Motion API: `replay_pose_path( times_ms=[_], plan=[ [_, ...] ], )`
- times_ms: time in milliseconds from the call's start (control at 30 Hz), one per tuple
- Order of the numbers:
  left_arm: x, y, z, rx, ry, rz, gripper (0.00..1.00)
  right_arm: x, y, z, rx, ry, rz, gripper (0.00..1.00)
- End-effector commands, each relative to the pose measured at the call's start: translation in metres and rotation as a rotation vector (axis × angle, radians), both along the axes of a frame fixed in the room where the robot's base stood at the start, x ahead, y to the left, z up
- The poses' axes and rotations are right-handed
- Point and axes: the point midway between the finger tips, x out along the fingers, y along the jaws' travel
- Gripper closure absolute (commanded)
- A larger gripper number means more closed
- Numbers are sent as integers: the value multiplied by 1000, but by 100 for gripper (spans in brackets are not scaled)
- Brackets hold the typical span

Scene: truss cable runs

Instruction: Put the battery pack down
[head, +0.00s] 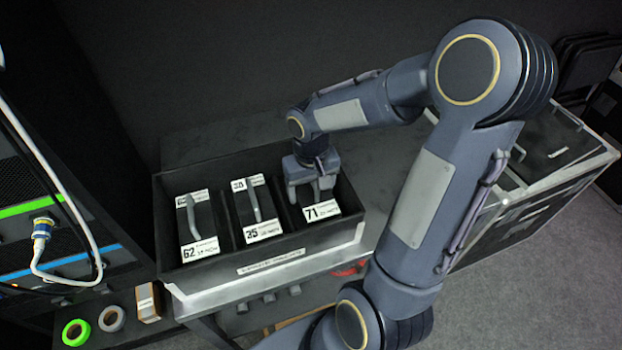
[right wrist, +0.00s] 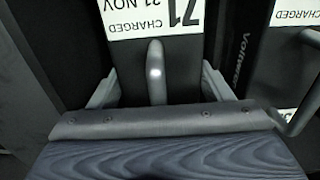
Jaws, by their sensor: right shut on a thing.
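The battery pack labelled 71 (head: 322,211) is in the rightmost compartment of a black tray (head: 262,256). My right gripper (head: 312,184) is above it, pointing down, and shut on its handle. In the right wrist view the grey handle (right wrist: 156,72) rises between the two fingers (right wrist: 160,88), in front of the label with 71, 21 NOV and CHARGED. The pack stands about level with its neighbours; its underside is hidden, so I cannot tell whether it touches the tray floor. My left gripper is not in view.
Packs labelled 62 (head: 200,225) and 35 (head: 256,212) sit in the left and middle compartments. A rack with cables (head: 45,225) stands at left. Tape rolls (head: 75,332) lie at lower left. A case (head: 540,185) stands at right.

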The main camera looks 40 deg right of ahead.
Motion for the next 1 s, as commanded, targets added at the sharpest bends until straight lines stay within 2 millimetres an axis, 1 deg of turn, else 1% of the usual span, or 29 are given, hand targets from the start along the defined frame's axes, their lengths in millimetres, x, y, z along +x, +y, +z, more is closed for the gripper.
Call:
replay_pose_path(
  times_ms=[267,433,467,500,533,800,867,900,1000],
  plan=[
    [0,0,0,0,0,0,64,1,0,-2,-1,-5,0,89],
    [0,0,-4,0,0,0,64,1,0,-6,-1,-5,0,89],
    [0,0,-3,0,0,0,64,0,0,-6,0,-2,0,25],
    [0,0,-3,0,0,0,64,0,0,-6,0,-2,0,20],
    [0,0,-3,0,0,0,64,0,0,-6,0,-2,0,18],
    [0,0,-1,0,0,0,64,0,0,-4,0,-2,0,18],
    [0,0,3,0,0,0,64,0,0,0,0,-2,0,18],
    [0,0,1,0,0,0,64,1,0,3,0,-4,0,18],
    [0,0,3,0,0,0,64,2,0,19,-1,-7,-1,18]
  ],
)
